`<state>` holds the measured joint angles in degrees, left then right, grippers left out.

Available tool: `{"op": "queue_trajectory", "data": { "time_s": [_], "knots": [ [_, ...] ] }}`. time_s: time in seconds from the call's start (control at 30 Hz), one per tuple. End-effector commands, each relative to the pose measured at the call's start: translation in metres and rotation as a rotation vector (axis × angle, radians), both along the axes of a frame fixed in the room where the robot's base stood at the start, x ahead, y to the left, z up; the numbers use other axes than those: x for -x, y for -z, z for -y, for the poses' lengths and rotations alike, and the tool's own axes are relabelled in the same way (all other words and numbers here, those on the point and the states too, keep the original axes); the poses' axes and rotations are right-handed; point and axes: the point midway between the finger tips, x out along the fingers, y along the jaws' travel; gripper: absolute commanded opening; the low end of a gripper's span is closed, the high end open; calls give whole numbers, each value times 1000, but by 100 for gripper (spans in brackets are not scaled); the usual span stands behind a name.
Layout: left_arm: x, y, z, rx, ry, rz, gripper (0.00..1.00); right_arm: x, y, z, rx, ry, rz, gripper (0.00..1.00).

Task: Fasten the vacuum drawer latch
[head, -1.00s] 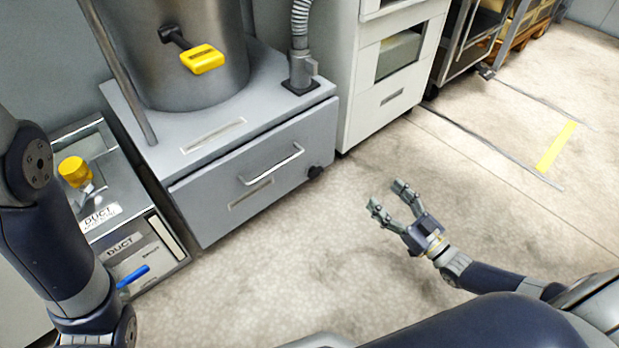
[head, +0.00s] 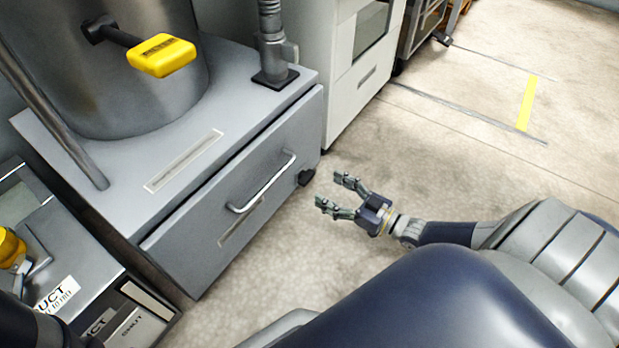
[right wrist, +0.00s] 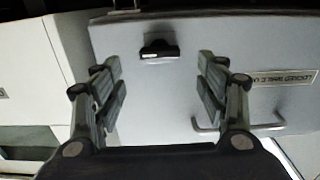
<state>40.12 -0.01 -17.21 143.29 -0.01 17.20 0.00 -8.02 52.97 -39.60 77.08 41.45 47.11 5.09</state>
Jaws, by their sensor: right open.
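The vacuum drawer (head: 200,235) is the grey front low in the cabinet, with a silver bar handle (head: 266,184) and a label strip. The black latch (head: 306,177) sits at the right end of the drawer front. In the right wrist view the latch (right wrist: 160,50) shows ahead, between and beyond my fingers, with the handle (right wrist: 240,127) at the right. I cannot tell whether the latch is fastened. My right gripper (head: 334,191) is open and empty, just right of the latch in the head view, fingers pointing toward the drawer side.
A metal drum with a yellow handle (head: 161,55) stands on the cabinet top (head: 120,165). A hose fitting (head: 272,50) rises at its back right corner. A white cabinet (head: 345,95) stands beyond. A duct box (head: 60,265) is at lower left. Floor to the right is clear.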

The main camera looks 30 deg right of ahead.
Motion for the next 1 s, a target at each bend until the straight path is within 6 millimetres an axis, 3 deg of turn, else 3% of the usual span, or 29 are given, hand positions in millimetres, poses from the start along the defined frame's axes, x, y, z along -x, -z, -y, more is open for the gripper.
{"op": "queue_trajectory", "data": {
  "time_s": [0.03,0.3,0.77,0.93,1.0],
  "knots": [
    [0,12,0,0,0,-1,40,-11,4,-5,-1,-1,5,67],
    [0,35,0,0,0,-1,40,-50,3,-21,0,-1,2,67],
    [0,38,0,-1,0,0,40,-61,0,-25,0,0,0,67],
    [0,38,0,-1,0,0,40,-61,0,-25,0,0,0,28],
    [0,38,0,-1,0,0,40,-61,0,-25,0,0,0,23]
  ]
}}
